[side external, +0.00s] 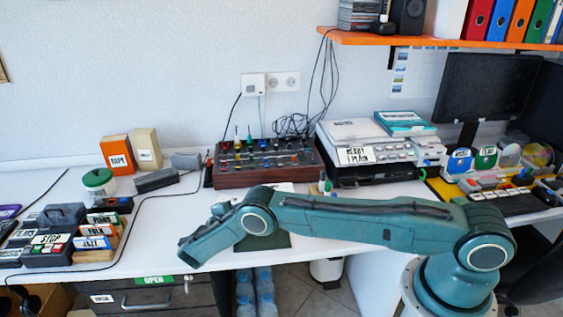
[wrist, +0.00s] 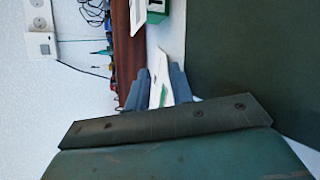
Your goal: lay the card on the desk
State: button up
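My gripper (wrist: 159,80) shows in the wrist view as two grey fingers, one on each side of a white card (wrist: 160,94) with some green on it. The fingers appear shut on the card, which stands edge-on between them. The white desk (side external: 130,235) runs along the wall; the card is held over it near the mixer. In the side view my arm hides most of the gripper, and I cannot make out the card there.
A wood-sided mixer (side external: 262,160) with knobs stands behind my arm. A dark green mat (wrist: 250,60) lies beside the gripper. A printer (side external: 370,155) stands to the right. Labelled boxes (side external: 50,240) fill the left end. The desk between them and my arm is mostly clear.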

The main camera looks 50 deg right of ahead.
jog(key=shift+s+d+f, duration=0.1)
jog(key=shift+d+f, duration=0.05)
jog(key=shift+f, duration=0.3)
jog(key=shift+r, duration=0.45)
jog(key=v, duration=1.2)
jog(key=shift+r, duration=0.25)
